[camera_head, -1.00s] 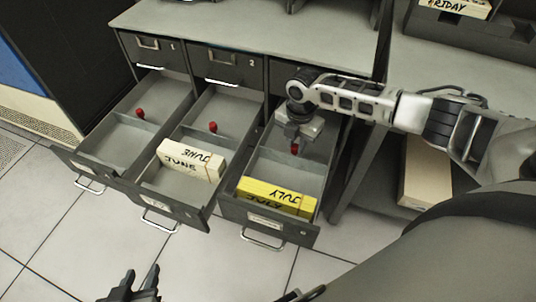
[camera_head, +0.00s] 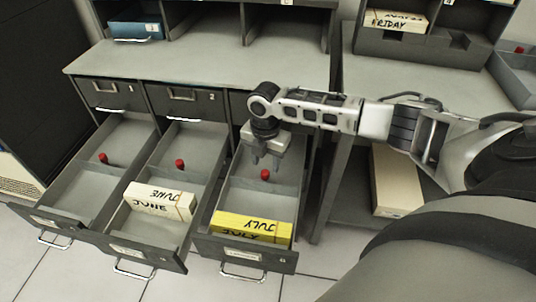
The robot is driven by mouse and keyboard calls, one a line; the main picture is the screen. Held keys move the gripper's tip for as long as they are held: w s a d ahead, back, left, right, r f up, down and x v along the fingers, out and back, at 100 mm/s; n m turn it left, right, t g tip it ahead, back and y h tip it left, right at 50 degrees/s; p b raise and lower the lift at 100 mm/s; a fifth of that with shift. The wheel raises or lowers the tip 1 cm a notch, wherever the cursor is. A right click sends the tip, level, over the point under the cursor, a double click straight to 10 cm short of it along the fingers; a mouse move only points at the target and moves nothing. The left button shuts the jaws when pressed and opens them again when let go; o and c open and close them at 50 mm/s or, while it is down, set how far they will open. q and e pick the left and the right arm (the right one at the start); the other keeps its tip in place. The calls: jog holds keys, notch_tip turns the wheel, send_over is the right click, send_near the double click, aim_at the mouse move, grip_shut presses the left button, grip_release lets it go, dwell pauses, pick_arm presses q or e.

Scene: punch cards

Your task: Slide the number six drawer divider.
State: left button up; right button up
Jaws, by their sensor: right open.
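Three drawers are pulled out side by side below the desk top. The rightmost drawer (camera_head: 243,250) holds a yellow card stack (camera_head: 250,228) marked JULY at its front. A divider with a red knob (camera_head: 265,174) crosses this drawer behind the stack. My right gripper (camera_head: 266,164) points down over the rear of this drawer, fingers apart and empty, just behind and above the red knob. The drawer's number is too small to read surely. My left gripper is out of view.
The middle drawer (camera_head: 180,225) holds a white JUNE stack (camera_head: 160,202) and a red-knobbed divider (camera_head: 180,164). The left drawer (camera_head: 75,200) has a similar divider (camera_head: 103,158) and no cards. The desk top (camera_head: 200,66) is clear. A pale box (camera_head: 397,180) lies at right.

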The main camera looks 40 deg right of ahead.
pick_arm(q)
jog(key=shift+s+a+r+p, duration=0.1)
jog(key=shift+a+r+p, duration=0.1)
jog(key=shift+p, duration=0.45)
pick_arm(e)
jog(key=s+a+r, duration=0.7)
jog(key=s+r, duration=0.2)
jog(key=s, duration=0.2)
jog(key=shift+s+a+r, duration=0.35)
